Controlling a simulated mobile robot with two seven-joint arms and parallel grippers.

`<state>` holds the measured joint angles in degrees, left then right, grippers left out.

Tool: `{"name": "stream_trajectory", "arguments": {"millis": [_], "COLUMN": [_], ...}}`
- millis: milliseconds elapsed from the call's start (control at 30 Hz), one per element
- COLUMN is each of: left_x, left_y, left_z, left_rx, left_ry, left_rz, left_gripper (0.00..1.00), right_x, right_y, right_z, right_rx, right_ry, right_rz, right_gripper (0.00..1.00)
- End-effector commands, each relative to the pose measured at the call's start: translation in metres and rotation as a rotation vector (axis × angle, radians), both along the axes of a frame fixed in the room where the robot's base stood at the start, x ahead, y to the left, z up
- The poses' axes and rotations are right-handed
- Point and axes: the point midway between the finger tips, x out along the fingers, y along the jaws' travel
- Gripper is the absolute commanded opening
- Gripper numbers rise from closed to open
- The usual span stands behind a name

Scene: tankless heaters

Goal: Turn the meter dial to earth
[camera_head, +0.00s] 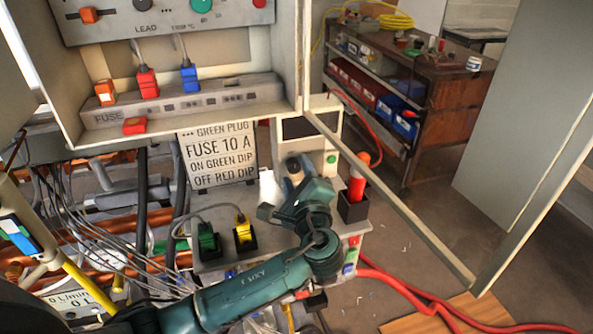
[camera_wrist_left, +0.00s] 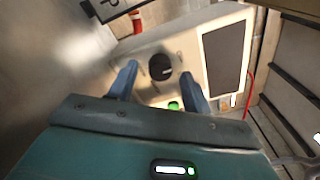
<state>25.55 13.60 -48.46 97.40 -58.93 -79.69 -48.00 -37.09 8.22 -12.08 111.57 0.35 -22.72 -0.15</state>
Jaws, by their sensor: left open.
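The meter (camera_head: 331,133) is a pale box with a dark screen and a green button, standing behind my left gripper (camera_head: 291,172). In the left wrist view, the meter (camera_wrist_left: 190,38) shows its round black dial (camera_wrist_left: 160,67) with a small white mark; the labels around it are too small to read. My left gripper is open, and its two blue fingers (camera_wrist_left: 157,82) point at the meter face. The dial appears between and beyond the fingertips; I cannot tell whether they touch it. In the head view the gripper covers much of the dial area. My right gripper is not in view.
A sign (camera_head: 217,153) stands left of the meter. A black holder (camera_head: 353,207) with a red-handled tool is at its right. Green (camera_head: 208,242) and yellow (camera_head: 244,234) plugs sit in front. An open cabinet (camera_head: 290,60) hangs above, and its door frame (camera_head: 400,211) extends right.

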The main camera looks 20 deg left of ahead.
Motion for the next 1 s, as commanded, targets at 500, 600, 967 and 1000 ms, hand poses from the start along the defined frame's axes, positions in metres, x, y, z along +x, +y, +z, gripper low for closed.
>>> {"name": "stream_trajectory", "arguments": {"millis": [500, 600, 967, 1000], "left_x": [0.0052, 0.0051, 0.0049, 0.0049], "left_y": [0.0031, 0.0030, 0.0030, 0.0029], "left_z": [-0.0003, -0.0003, -0.0006, -0.0006], "left_rx": [-0.001, -0.001, 0.000, 0.001], "left_ry": [0.001, 0.001, 0.002, 0.002], "left_rz": [0.000, 0.000, 0.000, 0.000], "left_gripper": [0.38, 0.30, 0.05, 0.05], "right_x": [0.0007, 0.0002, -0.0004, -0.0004], "right_y": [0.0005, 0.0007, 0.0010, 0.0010], "right_z": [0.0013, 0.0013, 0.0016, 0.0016], "right_rx": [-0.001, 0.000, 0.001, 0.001], "right_ry": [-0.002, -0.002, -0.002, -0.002], "right_rz": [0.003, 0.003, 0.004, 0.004], "right_gripper": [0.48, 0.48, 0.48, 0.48]}}
